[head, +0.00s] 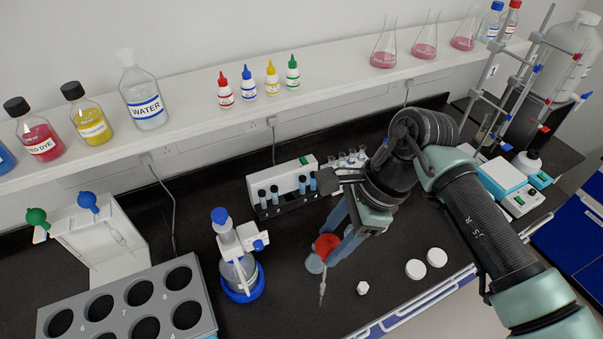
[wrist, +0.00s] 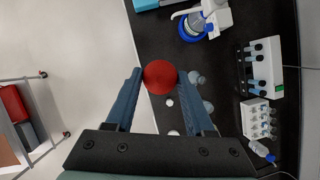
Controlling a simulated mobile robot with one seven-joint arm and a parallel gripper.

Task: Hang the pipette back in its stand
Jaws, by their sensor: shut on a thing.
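The pipette with a red bulb (head: 327,244) is between the fingers of my gripper (head: 335,247), its thin clear tip pointing down above the black counter. In the wrist view the red bulb (wrist: 160,77) sits at the fingertips of my gripper (wrist: 160,86), which is shut on it. The pipette's tip is hidden there. The white pipette stand (head: 95,243) is at the left in the head view, well away from my gripper. A green-bulb pipette (head: 37,217) and a blue-bulb pipette (head: 88,202) hang on it. The stand is not seen in the wrist view.
A bottle on a blue base (head: 240,275) stands between my gripper and the stand. A grey numbered rack (head: 115,313) is in front of the stand. A tube rack (head: 285,185) is behind my gripper. White caps (head: 416,268) lie right. A shelf (head: 190,125) runs above.

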